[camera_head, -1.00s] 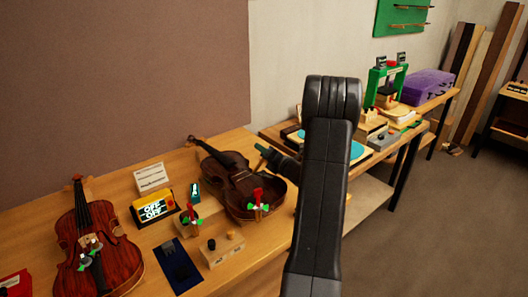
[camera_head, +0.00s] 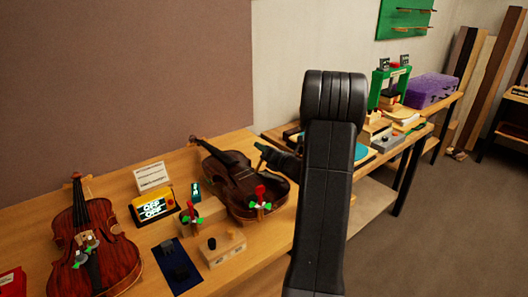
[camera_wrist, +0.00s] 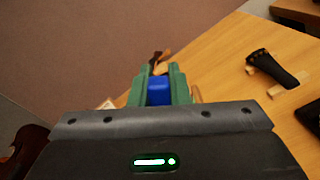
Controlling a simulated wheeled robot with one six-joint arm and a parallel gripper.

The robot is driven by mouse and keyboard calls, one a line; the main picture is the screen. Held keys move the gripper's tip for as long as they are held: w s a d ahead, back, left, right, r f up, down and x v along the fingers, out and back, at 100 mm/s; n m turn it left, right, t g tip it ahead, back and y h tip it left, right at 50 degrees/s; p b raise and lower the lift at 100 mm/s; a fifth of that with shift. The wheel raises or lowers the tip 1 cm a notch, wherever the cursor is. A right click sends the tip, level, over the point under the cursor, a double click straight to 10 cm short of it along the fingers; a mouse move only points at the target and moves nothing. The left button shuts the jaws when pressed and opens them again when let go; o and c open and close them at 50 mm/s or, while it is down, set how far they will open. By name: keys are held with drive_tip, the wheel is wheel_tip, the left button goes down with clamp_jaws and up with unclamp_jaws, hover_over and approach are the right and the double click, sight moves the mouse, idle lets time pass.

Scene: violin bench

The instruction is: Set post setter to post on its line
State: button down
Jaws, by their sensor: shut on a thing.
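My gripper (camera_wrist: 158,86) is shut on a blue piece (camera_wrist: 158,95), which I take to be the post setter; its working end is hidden. A reddish violin (camera_head: 75,262) lies at the left of the bench. No sound post or line can be made out. In the wrist view a brown object (camera_wrist: 155,59) shows just beyond the fingertips.
The wooden bench (camera_head: 125,232) also holds a yellow display box (camera_head: 166,197), a white card (camera_head: 151,176), a dark blue mat (camera_head: 178,268), a wooden block with a black knob (camera_head: 224,250) and red-and-green pieces (camera_head: 191,213). A black part (camera_wrist: 269,66) lies on it.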

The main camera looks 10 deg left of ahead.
drive_tip(key=c, duration=1.4)
unclamp_jaws()
drive_tip(key=shift+o, duration=0.2)
drive_tip(key=b+v, duration=0.2)
drive_tip(key=v, duration=1.2)
drive_tip(key=shift+a, duration=0.1)
drive_tip(key=p+x, duration=0.3)
drive_tip(key=x, duration=1)
drive_tip(key=shift+w+m, duration=0.3)
drive_tip(key=shift+w, duration=0.15)
drive_tip(key=shift+a+f, duration=0.1)
drive_tip(key=shift+a, duration=0.1)
